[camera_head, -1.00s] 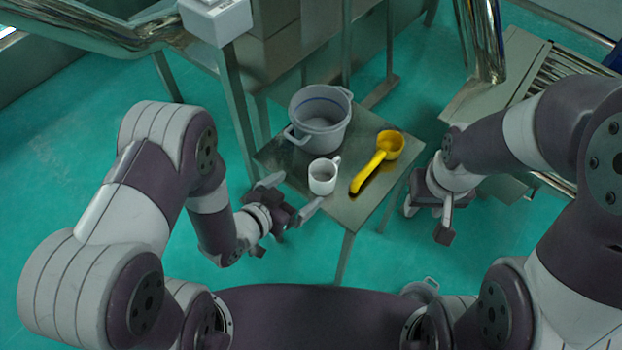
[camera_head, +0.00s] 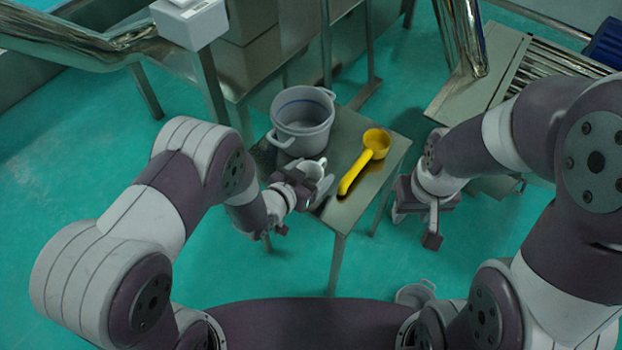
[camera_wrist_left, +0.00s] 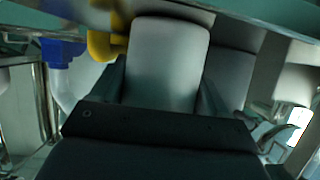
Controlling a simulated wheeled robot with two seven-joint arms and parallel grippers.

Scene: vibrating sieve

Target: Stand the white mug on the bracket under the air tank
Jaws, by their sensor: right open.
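The white mug (camera_head: 314,167) stands upright on the small metal table (camera_head: 352,205), between the grey pot and the yellow ladle. My left gripper (camera_head: 302,187) is at the mug with its fingers on either side. In the left wrist view the mug (camera_wrist_left: 165,60) fills the space between the fingers. I cannot tell whether they press on it. My right gripper (camera_head: 416,226) is open and empty, right of the table. I cannot make out the bracket or clearly identify the air tank.
A grey two-handled pot (camera_head: 302,122) stands behind the mug. A yellow ladle (camera_head: 366,160) lies to its right. A metal bench with rollers (camera_head: 535,75) is at the right, and a white box (camera_head: 190,22) is at the upper left. A bucket (camera_head: 415,294) is near my base.

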